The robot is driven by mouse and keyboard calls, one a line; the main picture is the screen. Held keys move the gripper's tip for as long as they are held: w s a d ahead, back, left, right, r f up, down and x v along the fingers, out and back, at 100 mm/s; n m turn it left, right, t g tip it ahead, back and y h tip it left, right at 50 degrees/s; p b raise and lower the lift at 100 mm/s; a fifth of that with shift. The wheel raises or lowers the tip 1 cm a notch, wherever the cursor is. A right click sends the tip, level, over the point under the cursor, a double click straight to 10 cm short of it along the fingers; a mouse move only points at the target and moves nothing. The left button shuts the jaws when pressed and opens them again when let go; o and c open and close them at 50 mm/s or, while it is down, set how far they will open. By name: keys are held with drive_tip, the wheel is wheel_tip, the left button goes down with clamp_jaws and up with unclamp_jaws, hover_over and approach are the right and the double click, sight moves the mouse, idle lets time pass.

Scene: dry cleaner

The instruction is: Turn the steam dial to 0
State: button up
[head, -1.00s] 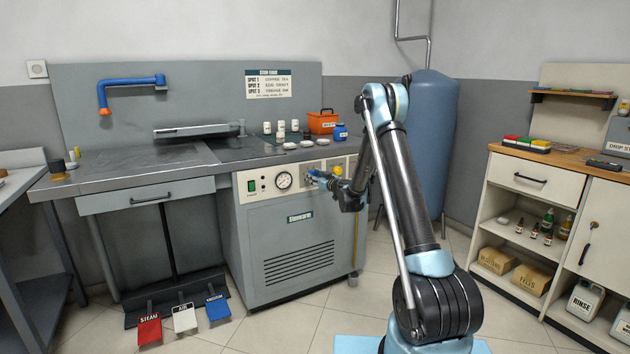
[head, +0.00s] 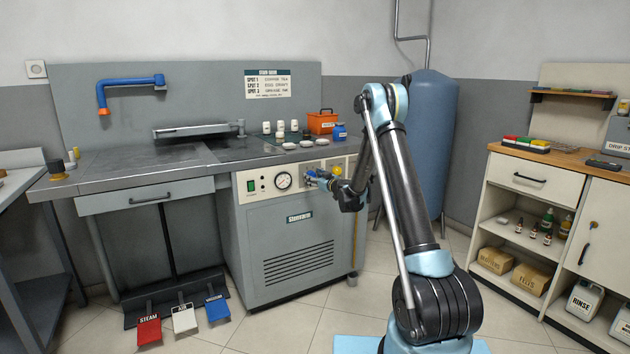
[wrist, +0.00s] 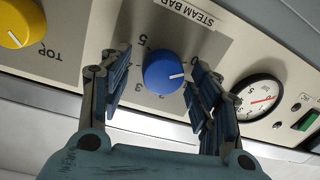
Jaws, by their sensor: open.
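The blue steam dial (wrist: 166,71) sits on the machine's pale front panel under a label that reads STEAM BAR. The scale around it carries printed numbers, with 0 at its right in the wrist view. The dial's white pointer line faces right, close to the 0 side; a finger partly covers the marks there. My gripper (wrist: 158,82) is open, with one finger on each side of the dial. I cannot tell whether the fingers touch it. In the head view my gripper (head: 318,176) is at the panel and largely hides the dial.
A yellow dial (wrist: 18,24) is on the panel at the left in the wrist view. A pressure gauge (wrist: 258,98) and a green switch (wrist: 305,121) are to the right. The worktop (head: 240,150) above holds small pots and an orange box (head: 322,122).

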drive_tip(key=v, duration=1.2)
drive_tip(key=s+d+r+g+h, duration=0.1)
drive_tip(key=s+d+r+g, duration=0.15)
drive_tip(key=s, duration=0.45)
drive_tip(key=s+d+r+m+g, duration=0.15)
drive_tip(key=s+r, duration=0.25)
drive_tip(key=s, duration=0.4)
drive_tip(key=s+d+r+g+h, duration=0.1)
drive_tip(key=s+r+g, duration=0.15)
drive_tip(key=s, duration=0.45)
drive_tip(key=s+d+f+m+g+h, duration=0.1)
drive_tip(key=s+d, duration=0.5)
drive_tip(key=s, duration=0.6)
drive_tip(key=s+d+f+m+g+h, duration=0.2)
drive_tip(key=s+d+f+m+h, duration=0.2)
drive_tip(key=s, duration=0.8)
drive_tip(key=s+d+f+m+g+h, duration=0.2)
drive_tip(key=s+d+f, duration=0.4)
drive_tip(key=s+d, duration=0.3)
drive_tip(key=s+m+h, duration=0.1)
drive_tip(key=s, duration=0.2)
drive_tip(key=shift+s+d+h, duration=0.15)
drive_tip(key=shift+s+h, duration=0.2)
drive_tip(key=shift+h, duration=0.05)
drive_tip(key=shift+f, duration=0.15)
